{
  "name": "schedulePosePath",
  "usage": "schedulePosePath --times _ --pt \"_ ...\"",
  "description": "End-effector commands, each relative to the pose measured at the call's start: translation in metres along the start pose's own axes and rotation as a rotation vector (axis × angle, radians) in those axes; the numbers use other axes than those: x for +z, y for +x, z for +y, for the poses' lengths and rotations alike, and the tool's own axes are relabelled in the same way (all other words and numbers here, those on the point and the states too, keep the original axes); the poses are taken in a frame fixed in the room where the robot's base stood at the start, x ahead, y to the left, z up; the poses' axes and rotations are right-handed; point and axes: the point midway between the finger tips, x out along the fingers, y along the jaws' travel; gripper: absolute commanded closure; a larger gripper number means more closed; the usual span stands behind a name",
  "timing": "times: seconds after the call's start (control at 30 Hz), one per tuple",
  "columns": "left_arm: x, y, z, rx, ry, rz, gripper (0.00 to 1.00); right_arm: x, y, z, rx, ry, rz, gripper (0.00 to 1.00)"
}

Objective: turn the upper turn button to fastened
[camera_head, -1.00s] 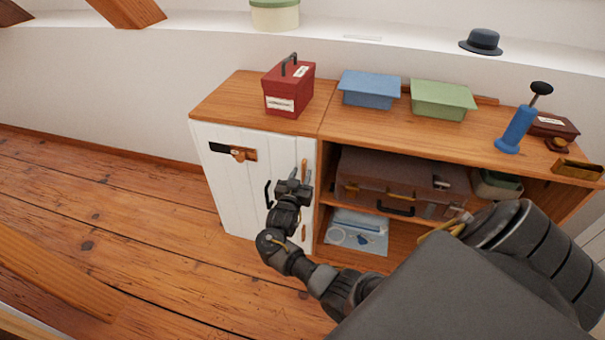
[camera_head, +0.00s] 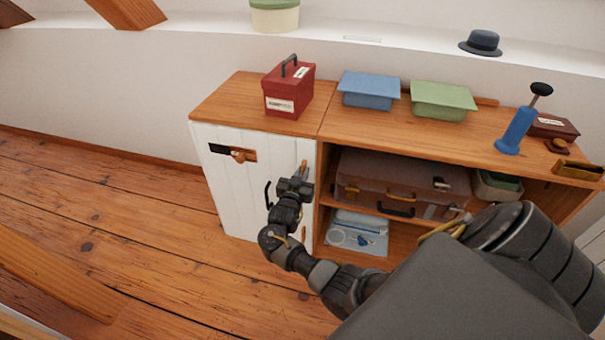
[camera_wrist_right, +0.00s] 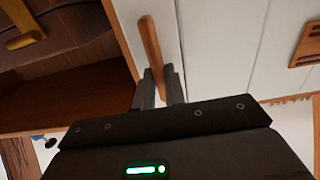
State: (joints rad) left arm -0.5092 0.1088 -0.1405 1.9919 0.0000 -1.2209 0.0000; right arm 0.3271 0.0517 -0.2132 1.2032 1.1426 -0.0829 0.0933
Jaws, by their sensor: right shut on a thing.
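The upper turn button (camera_head: 304,167) is a small wooden bar near the top right edge of the white cabinet door (camera_head: 232,190). It stands roughly upright, about parallel to the door edge. In the right wrist view the button (camera_wrist_right: 150,42) lies over the white boards, with its near end between my fingertips. The lower turn button (camera_head: 303,232) shows at the same door edge, partly behind my arm. My left gripper is not in view.
A dark handle (camera_head: 268,195) is on the door, left of my gripper. A brown suitcase (camera_head: 370,172) fills the open shelf to the right. A red box (camera_head: 290,92), a blue box (camera_head: 368,88) and a green box (camera_head: 442,98) stand on the cabinet top.

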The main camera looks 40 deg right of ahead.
Motion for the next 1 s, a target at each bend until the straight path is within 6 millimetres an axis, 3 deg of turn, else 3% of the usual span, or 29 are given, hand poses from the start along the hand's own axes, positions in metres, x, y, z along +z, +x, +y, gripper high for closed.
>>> schedulePosePath --times 0.13,0.47,0.7,1.0 --pt "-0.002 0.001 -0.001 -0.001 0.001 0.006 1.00 -0.001 -0.001 -0.001 -0.001 -0.035 -0.002 1.00" --pt "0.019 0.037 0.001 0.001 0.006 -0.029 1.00 -0.003 0.000 -0.004 0.001 -0.259 -0.003 1.00" --pt "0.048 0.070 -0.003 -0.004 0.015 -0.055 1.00 -0.001 0.000 -0.007 0.001 -0.488 -0.002 1.00" --pt "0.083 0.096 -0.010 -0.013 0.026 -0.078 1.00 0.002 0.000 -0.011 0.000 -0.773 -0.001 1.00"
